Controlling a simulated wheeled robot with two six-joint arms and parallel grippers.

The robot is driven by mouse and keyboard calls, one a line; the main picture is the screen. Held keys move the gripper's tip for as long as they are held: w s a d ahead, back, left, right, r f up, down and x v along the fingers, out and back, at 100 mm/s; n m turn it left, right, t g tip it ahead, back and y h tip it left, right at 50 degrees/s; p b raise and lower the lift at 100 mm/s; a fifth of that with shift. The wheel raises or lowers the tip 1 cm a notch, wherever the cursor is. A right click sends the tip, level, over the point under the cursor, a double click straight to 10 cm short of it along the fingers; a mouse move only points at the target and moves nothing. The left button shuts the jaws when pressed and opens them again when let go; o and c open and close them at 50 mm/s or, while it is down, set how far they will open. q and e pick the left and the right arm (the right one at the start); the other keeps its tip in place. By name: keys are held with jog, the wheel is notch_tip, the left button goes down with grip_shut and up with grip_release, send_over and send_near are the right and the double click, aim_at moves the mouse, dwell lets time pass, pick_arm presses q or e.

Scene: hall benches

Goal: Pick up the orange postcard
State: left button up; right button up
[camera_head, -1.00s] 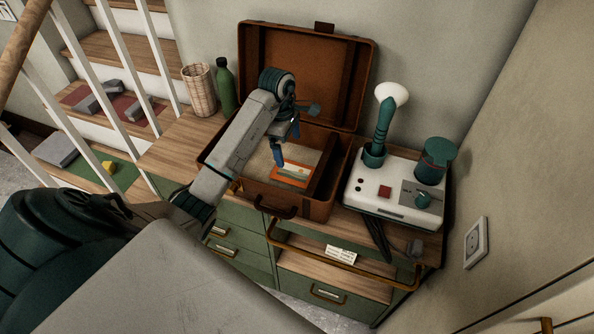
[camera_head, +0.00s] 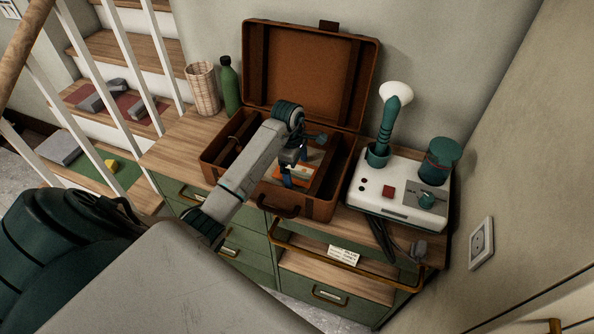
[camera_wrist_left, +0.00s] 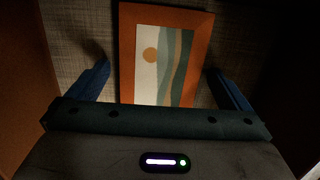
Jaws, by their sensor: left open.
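The orange postcard (camera_head: 294,170) lies in the open brown suitcase (camera_head: 321,208). In the left wrist view the postcard (camera_wrist_left: 166,50) has an orange border around a picture of an orange sun and wavy bands. It lies on a woven grey-brown surface. My left gripper (camera_head: 296,180) is down inside the suitcase at the postcard. Its two blue fingers are apart in the left wrist view (camera_wrist_left: 165,78), one on each side of the postcard with a gap to its edges. In the head view the arm and fingers hide part of the postcard. My right gripper is out of view.
The suitcase's lid (camera_head: 310,70) stands open behind the arm. A white device (camera_head: 400,193) with a green-handled brush is close on the right. A green bottle (camera_head: 229,86) and wicker basket (camera_head: 202,88) stand at left on the wooden cabinet top (camera_head: 180,150).

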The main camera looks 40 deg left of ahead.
pick_arm(q)
jog(key=shift+f, duration=0.1)
dwell(0.4)
jog(key=shift+c, duration=0.4)
jog(key=c, duration=0.8)
